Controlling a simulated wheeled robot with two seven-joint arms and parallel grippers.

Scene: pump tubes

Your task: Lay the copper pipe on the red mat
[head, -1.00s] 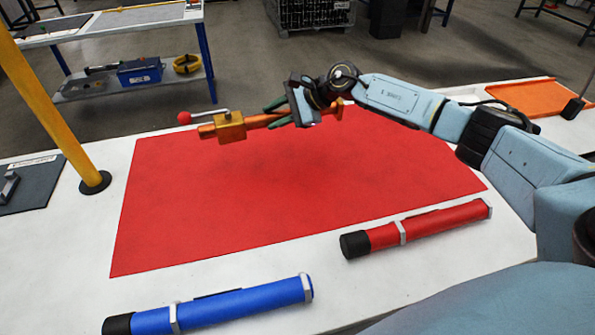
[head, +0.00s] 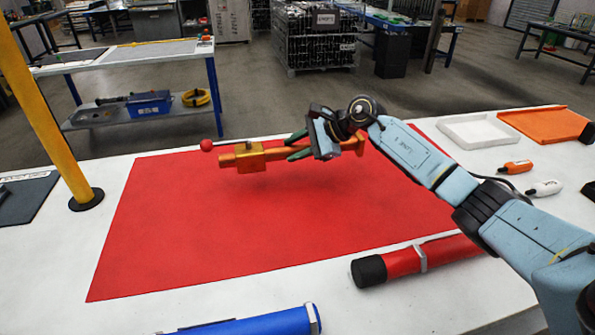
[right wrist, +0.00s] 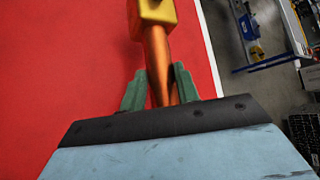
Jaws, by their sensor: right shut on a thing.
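The copper pipe (head: 276,154) has a brass valve block and a lever with a red knob (head: 206,145) at its left end. It lies roughly level above the far part of the red mat (head: 240,215); a shadow on the mat shows below it. My right gripper (head: 297,147) is shut on the pipe's middle. In the right wrist view the green fingers (right wrist: 156,90) stand on both sides of the pipe (right wrist: 158,60), with the mat (right wrist: 60,70) behind. The exact height over the mat is hard to tell. My left gripper is not in view.
A red tube (head: 405,262) and a blue tube (head: 265,322) lie at the mat's near side. A yellow post (head: 50,110) stands at the left. A white tray (head: 478,131) and an orange tray (head: 545,123) are at the right. The mat is otherwise bare.

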